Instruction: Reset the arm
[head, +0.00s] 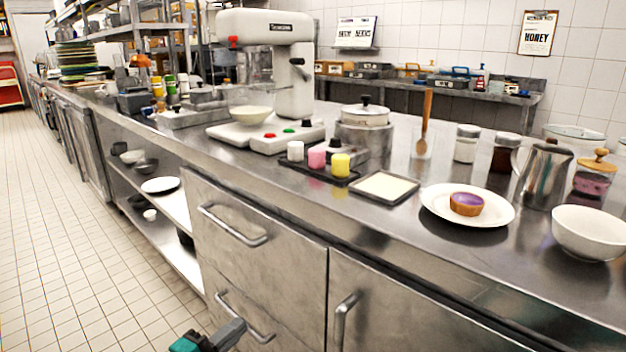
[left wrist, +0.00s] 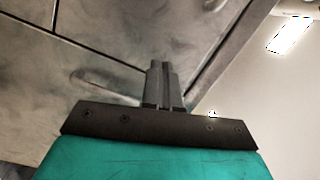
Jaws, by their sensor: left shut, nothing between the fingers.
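My left gripper (head: 236,328) shows at the bottom edge of the head view, low in front of the steel drawers and below the counter top. In the left wrist view its two fingers (left wrist: 159,68) are together with nothing between them. A drawer handle (left wrist: 100,85) shows behind the fingers in that view. In the head view the gripper tip overlaps the lower drawer handle (head: 245,318); I cannot tell whether they touch. My right gripper is in neither view.
The steel counter (head: 300,190) holds a white plate (head: 435,205) with a purple-topped tart (head: 466,204), a white bowl (head: 590,232), a metal pitcher (head: 545,175), a small square tray (head: 384,187), colored cups (head: 317,158) and a stand mixer (head: 270,75). The tiled floor (head: 80,230) at left is clear.

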